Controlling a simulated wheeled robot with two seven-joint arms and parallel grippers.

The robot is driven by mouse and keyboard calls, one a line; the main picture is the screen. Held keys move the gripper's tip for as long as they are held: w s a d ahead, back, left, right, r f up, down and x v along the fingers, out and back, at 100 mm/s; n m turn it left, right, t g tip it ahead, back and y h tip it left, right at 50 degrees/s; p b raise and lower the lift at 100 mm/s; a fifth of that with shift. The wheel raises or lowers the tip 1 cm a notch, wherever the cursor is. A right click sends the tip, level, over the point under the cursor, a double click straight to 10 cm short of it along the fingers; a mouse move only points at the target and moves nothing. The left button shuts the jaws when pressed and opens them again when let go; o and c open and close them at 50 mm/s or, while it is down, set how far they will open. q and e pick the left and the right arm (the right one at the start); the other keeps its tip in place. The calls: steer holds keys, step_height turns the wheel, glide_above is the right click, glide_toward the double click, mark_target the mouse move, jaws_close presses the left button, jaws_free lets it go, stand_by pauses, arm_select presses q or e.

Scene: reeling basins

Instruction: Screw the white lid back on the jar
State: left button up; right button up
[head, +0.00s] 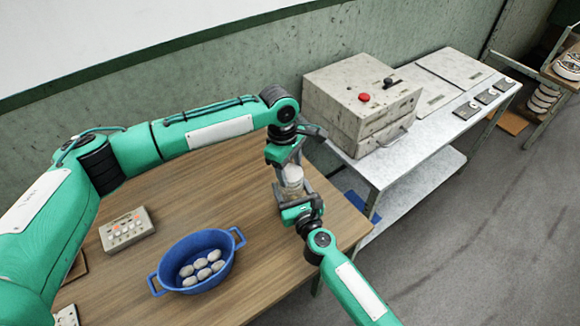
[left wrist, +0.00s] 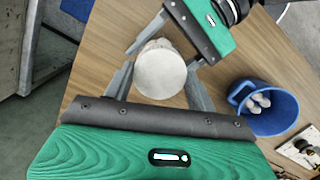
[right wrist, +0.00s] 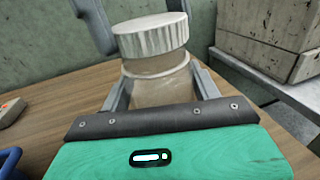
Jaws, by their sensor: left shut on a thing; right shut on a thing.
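The jar (head: 293,188) is a squat, see-through brownish vessel, held upright above the right part of the table. In the right wrist view the jar (right wrist: 160,85) stands between the fingers of my right gripper (head: 298,198), which is shut on it. The white lid (right wrist: 150,36), with a ridged side, sits at the jar's mouth; I cannot tell how tightly it is seated. My left gripper (head: 291,166) comes from above and is shut on the lid. The left wrist view shows the lid's round top (left wrist: 160,72) between its fingers, hiding most of the jar.
A blue two-handled basin (head: 200,282) with several pale cocoons stands at the front of the wooden table (head: 250,225). A small button box (head: 126,229) lies to its left. A grey machine with a red button (head: 355,100) stands on the metal bench (head: 405,150) at the right.

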arm_select(q)
steer(key=shift+f, duration=0.45)
